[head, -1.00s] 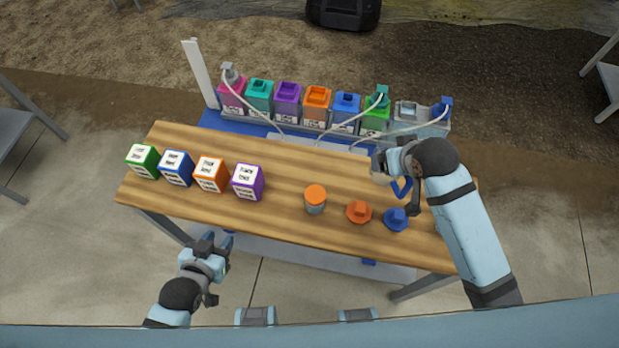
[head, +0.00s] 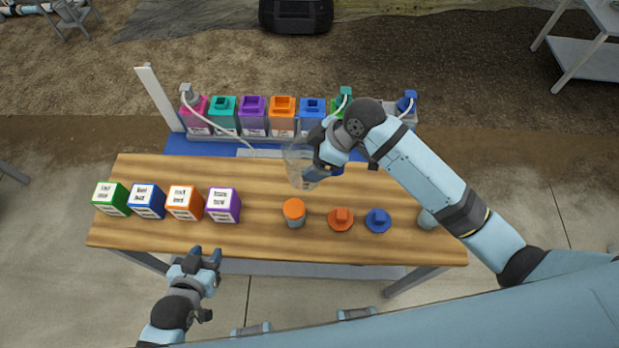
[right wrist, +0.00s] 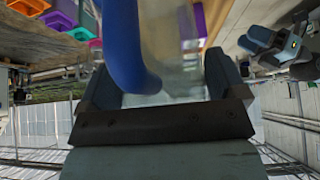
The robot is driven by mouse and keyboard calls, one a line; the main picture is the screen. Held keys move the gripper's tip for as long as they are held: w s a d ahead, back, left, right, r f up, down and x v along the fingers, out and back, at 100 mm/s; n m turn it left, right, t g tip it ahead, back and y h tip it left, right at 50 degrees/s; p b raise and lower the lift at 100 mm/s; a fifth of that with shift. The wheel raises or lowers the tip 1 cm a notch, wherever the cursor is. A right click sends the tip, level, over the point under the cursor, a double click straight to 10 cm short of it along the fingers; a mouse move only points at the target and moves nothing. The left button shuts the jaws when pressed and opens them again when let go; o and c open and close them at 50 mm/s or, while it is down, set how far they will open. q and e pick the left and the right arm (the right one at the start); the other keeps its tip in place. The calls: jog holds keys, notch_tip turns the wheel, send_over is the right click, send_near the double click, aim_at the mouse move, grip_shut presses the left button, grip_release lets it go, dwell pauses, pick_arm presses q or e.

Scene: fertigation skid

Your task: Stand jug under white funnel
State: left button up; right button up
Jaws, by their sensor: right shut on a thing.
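A clear jug (head: 297,165) hangs above the rear middle of the wooden bench, in the head view. My right gripper (head: 320,160) is at its right side, shut on it. In the right wrist view the jug's blue handle (right wrist: 125,50) and clear wall (right wrist: 170,45) show between the fingers of this gripper (right wrist: 162,85). I cannot make out a white funnel; my right arm hides part of the back row's right end. My left gripper (head: 206,258) is open and empty, in front of the bench's near edge.
Coloured tanks (head: 252,115) with hoses stand behind the bench (head: 260,180), beside a white post (head: 160,98). Several labelled cubes (head: 185,202) line the left. An orange-lidded jar (head: 294,212), an orange cap (head: 341,218) and a blue cap (head: 378,220) stand near the front.

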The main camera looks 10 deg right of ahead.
notch_tip(320, 180, down, 11)
jog(key=shift+r+p, duration=0.2)
jog(key=shift+p, duration=0.1)
jog(key=shift+f, duration=0.2)
jog(key=o, duration=0.7)
jog(key=shift+c, duration=0.2)
